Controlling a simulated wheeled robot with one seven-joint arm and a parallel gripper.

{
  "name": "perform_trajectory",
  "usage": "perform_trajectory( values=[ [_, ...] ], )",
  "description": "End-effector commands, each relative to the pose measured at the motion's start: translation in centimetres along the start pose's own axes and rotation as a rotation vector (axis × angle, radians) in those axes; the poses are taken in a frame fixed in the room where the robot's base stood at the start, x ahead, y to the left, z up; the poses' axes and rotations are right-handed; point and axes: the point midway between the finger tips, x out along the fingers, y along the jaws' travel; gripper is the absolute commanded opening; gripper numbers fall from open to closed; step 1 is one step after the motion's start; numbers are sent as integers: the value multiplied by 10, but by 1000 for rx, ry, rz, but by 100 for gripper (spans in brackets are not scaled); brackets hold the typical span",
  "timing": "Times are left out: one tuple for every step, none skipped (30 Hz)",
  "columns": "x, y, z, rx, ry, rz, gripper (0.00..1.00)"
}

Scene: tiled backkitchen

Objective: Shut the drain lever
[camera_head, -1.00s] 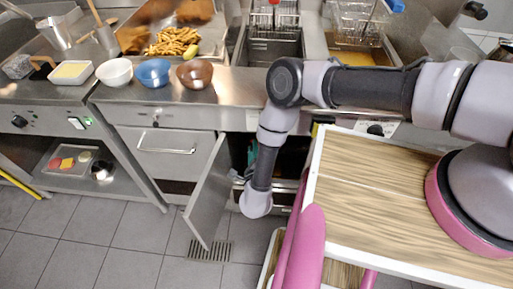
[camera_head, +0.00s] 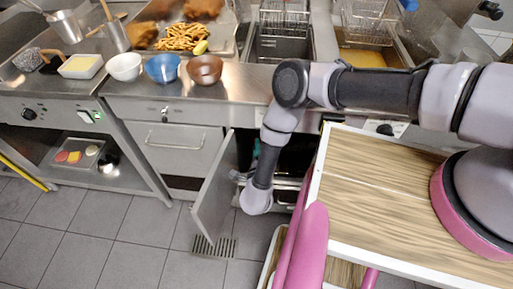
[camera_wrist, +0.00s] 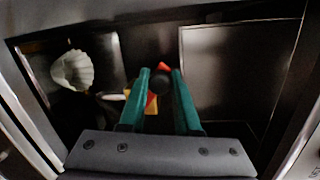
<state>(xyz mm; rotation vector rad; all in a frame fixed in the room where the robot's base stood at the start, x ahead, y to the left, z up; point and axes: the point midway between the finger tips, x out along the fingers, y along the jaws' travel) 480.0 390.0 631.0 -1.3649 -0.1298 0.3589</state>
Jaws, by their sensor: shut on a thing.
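In the wrist view, my gripper (camera_wrist: 161,84) reaches into a dark metal cabinet, its two teal fingers closed around a lever. The drain lever (camera_wrist: 164,66) shows a red part at the fingertips and a yellow part between the fingers. A dark round part sits between the fingers and hides some of it. How far the lever is turned cannot be told. In the head view, my arm bends down to the open cabinet under the fryer; the lever is hidden there, and my gripper is mostly hidden.
The cabinet door (camera_head: 215,187) stands open left of my arm. A white ribbed object (camera_wrist: 73,70) is at the left inside the cabinet. Fryer baskets (camera_head: 285,22) and several bowls, including a blue bowl (camera_head: 162,68), are on the counter above. Floor to the left is clear.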

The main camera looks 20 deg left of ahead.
Motion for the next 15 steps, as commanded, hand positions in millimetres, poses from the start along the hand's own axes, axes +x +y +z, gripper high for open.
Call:
perform_trajectory(
  values=[
    [-2, 1, -2, -2, 3, 3, 35],
    [-2, 1, -2, -2, 3, 3, 47],
    [-2, 1, -2, -1, 2, 3, 60],
    [-1, 1, -2, -1, 2, 3, 60],
    [-1, 1, -1, -1, 2, 3, 60],
    [-1, 1, -1, -1, 2, 2, 60],
    [-1, 1, -1, -1, 2, 2, 60],
    [-1, 1, -1, 0, 1, 2, 60],
    [-1, 1, -1, 0, 1, 1, 60],
    [-1, 0, -1, 0, 1, 1, 60],
    [-1, 0, -1, 0, 1, 1, 60],
    [-1, 0, -1, 0, 1, 1, 60],
    [-2, 0, 0, 0, 1, 1, 60],
    [-3, 0, 0, 0, 0, 2, 60],
    [-6, 1, 0, 0, -1, 2, 60]
  ],
)
